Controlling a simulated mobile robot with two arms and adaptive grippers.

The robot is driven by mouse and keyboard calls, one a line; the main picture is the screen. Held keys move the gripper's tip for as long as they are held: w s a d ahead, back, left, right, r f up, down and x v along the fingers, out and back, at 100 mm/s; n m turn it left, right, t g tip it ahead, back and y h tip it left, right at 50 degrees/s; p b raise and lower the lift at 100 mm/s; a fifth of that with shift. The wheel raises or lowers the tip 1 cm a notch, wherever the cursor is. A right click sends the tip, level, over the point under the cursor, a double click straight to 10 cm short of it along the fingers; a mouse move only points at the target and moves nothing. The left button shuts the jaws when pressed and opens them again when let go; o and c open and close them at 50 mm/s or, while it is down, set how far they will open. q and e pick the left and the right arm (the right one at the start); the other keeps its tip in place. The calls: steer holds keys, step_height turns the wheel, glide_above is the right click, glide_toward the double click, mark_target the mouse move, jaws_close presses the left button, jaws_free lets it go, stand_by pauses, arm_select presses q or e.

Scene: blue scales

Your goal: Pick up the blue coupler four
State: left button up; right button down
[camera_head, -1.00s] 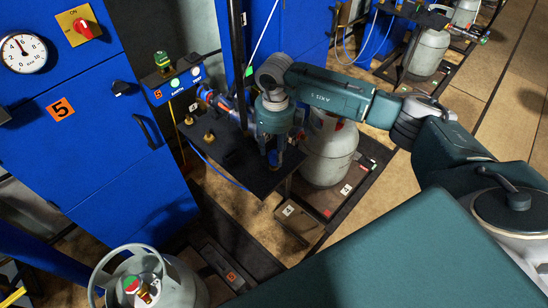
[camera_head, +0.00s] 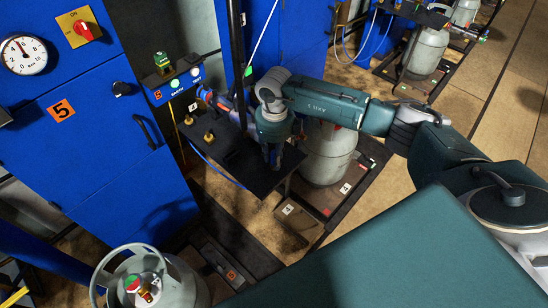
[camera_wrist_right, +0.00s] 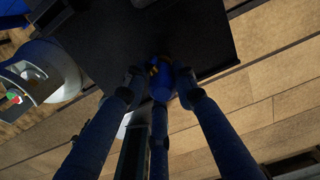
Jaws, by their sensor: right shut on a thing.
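My right gripper (camera_head: 271,166) points down over the dark shelf (camera_head: 236,160) of the scale stand. In the right wrist view its dark fingers (camera_wrist_right: 158,77) are closed around a small blue piece (camera_wrist_right: 161,90) with a yellowish part at its far end. This looks like the blue coupler; its number cannot be read there, and the fingers cover much of it. In the head view the coupler is hidden behind the gripper. A tag with a 4 (camera_head: 194,106) sits at the back of the shelf. My left gripper is not in view.
A grey gas cylinder (camera_head: 326,155) stands behind my right arm on a low platform. Another cylinder (camera_head: 150,280) is at the lower left. A blue cabinet (camera_head: 90,150) with a gauge fills the left. Brass fittings (camera_head: 209,135) stand on the shelf's left part. Open floor lies right.

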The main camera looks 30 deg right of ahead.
step_height(320, 180, up, 20)
steer(key=b, duration=0.3)
steer(key=s+a+f+n, duration=0.1)
steer(key=s+a+n, duration=0.2)
steer(key=s+n, duration=0.4)
steer(key=s+a+f+n, duration=0.1)
steer(key=s+a+n, duration=0.3)
steer(key=n, duration=1.9)
steer(key=s, duration=0.4)
steer(key=shift+a+f, duration=0.2)
steer(key=c, duration=2.5)
jaws_free()
steer(key=shift+s+a+f+n, duration=0.1)
steer(key=shift+s+a+n, duration=0.05)
steer(key=shift+s+n, duration=0.8)
steer(key=shift+c, duration=0.2)
steer(key=shift+w, duration=0.15)
